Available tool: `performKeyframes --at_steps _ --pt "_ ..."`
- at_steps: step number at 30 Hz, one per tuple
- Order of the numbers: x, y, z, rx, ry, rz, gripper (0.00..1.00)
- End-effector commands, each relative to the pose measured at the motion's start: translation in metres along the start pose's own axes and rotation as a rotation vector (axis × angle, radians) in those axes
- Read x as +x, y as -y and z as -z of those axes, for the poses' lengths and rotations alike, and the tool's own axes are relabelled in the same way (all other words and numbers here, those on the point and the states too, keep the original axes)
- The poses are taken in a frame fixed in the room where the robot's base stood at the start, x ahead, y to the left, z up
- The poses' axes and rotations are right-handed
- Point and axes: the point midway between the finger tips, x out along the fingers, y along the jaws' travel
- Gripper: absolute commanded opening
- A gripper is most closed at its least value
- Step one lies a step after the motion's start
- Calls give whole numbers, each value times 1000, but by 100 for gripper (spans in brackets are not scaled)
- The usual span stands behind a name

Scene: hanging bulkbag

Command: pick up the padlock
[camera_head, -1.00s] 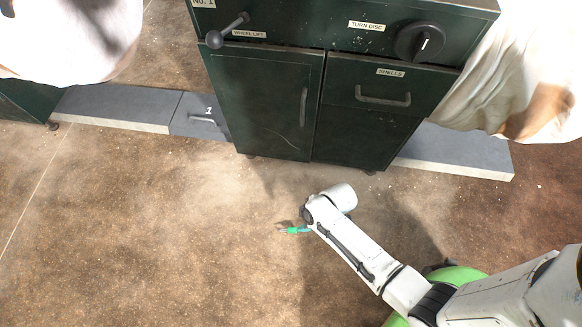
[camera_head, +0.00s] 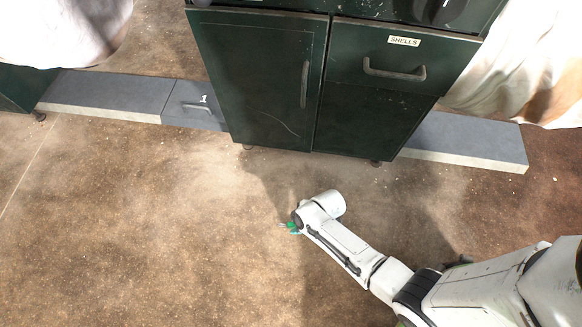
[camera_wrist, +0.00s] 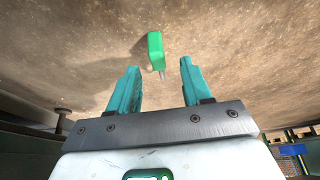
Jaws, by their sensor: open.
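The padlock (camera_wrist: 155,48) has a bright green body and a small grey metal shackle. In the wrist view it is just beyond my fingertips, roughly centred between them, with the shackle end towards my gripper. My gripper (camera_wrist: 159,67) has two teal fingers standing apart with nothing held between them. In the head view a small green patch (camera_head: 292,227) shows at the end of my arm; the fingers there are mostly hidden by my wrist. I cannot tell whether the padlock rests on the floor.
A dark green cabinet (camera_head: 262,85) with a door and a drawer labelled SHELLS (camera_head: 400,65) stands behind. A low grey ledge (camera_head: 105,96) runs along both its sides. Pale cloth bags (camera_head: 65,30) hang at the upper corners. The brown floor (camera_head: 140,240) is clear at left.

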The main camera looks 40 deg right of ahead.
Motion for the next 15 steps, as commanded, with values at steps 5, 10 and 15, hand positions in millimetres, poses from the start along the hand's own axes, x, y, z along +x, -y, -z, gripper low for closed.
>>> performKeyframes --at_steps 5,10,15 --pt "24 -3 -2 0 -1 -1 49" --pt "44 -3 -1 0 0 0 49" --pt "47 -2 1 0 0 0 49"
